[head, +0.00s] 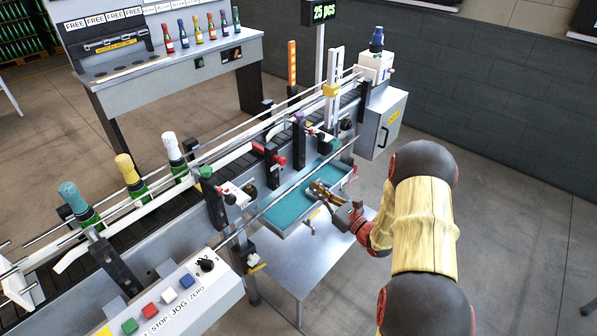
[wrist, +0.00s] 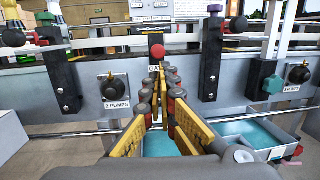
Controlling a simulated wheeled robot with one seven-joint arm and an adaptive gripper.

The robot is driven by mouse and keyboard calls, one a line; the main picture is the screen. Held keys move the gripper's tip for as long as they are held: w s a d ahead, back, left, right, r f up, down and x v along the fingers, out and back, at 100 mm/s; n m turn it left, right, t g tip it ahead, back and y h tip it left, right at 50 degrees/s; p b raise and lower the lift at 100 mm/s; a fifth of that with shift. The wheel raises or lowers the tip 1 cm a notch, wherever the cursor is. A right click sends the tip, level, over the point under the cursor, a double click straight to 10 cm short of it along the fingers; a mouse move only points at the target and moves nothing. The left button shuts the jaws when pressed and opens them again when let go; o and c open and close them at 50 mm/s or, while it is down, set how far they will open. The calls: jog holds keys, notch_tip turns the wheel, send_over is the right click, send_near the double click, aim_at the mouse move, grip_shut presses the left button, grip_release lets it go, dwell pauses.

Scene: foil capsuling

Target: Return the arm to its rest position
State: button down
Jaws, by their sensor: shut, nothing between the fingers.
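My arm (head: 424,215), with a tan sleeve and dark joints, reaches in from the right of the head view, bent toward the machine. My gripper (head: 317,189) is over the teal-lined tray (head: 347,180) on the front of the conveyor machine. In the wrist view the two yellow-and-grey fingers (wrist: 161,76) point toward the machine's front panel, below a red knob (wrist: 157,51). The fingers are shut with nothing held. Whether the fingertips touch the panel I cannot tell. No rest position is marked in either view.
Green bottles with coloured foil tops, one of them yellow (head: 128,170), stand on the conveyor at left. A button panel (head: 172,300) is at front left. A metal table (head: 300,262) stands below the tray. Open floor (head: 530,245) lies at right.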

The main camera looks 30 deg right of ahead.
jog(key=s+a+f+n+g+y, duration=0.4)
jog(key=s+a+f, duration=0.15)
jog(key=a, duration=0.35)
jog(key=s+a+r+n+g+y, duration=0.2)
jog(key=s+a+r+n+g, duration=0.2)
jog(key=s+a+n+g, duration=0.9)
jog(key=s+d+r+n+g+h, duration=0.1)
jog(key=s+d+r+n+h, duration=0.3)
jog(key=s+r+n+h, duration=0.5)
jog(key=s+a+r+n+t, duration=0.2)
jog(key=r+n, duration=0.1)
jog(key=r, duration=0.3)
jog(key=s+a+r+n+t+h, duration=0.1)
jog(key=s+a+r+n+t, duration=0.1)
jog(key=r+n+t, duration=0.1)
notch_tip(320, 180, up, 3)
jog(key=shift+a+f+n+h, duration=0.1)
jog(key=shift+a+n+h, duration=0.25)
jog(key=shift+n, duration=0.25)
